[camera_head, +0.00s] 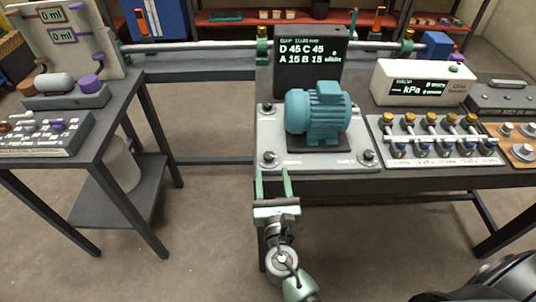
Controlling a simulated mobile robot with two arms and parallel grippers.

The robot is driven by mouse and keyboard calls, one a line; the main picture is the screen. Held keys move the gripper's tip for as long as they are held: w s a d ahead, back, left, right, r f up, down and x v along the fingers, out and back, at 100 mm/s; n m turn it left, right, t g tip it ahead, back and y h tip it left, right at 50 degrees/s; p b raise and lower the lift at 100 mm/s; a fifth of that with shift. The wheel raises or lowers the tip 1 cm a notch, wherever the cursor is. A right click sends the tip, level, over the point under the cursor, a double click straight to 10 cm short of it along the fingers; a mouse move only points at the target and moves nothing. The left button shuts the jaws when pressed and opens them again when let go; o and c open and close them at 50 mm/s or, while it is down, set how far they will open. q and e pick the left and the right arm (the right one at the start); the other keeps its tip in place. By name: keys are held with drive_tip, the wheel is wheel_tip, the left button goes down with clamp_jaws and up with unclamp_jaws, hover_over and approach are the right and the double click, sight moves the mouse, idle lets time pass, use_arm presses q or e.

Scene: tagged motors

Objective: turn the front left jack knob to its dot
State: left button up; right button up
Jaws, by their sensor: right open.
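A teal motor (318,112) sits on a light grey base plate (300,160) on the dark table. The front left jack knob (269,156) is a small dark knob at the plate's near left corner. Its dot is too small to make out. The front right knob (368,154) and the back left knob (267,106) also show. My right gripper (272,172) is open and empty, with its green fingers pointing away from me. It is just in front of the front left knob, near the table's front edge, and appears apart from it. My left gripper is not in view.
A black display (310,58) reading "D 45 C 45, A 15 B 15" stands behind the motor. A white kPa box (425,83) and a manifold with several brass knobs (430,120) stand to the right. A second table (95,150) is at left, across a floor gap.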

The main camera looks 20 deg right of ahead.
sight(270, 159)
drive_tip(key=shift+w+a, duration=0.1)
drive_tip(key=shift+w, duration=0.3)
drive_tip(key=p+x, duration=0.1)
drive_tip(key=x, duration=0.6)
clamp_jaws()
drive_tip(key=shift+n+y, duration=0.3)
drive_tip(key=shift+y, duration=0.1)
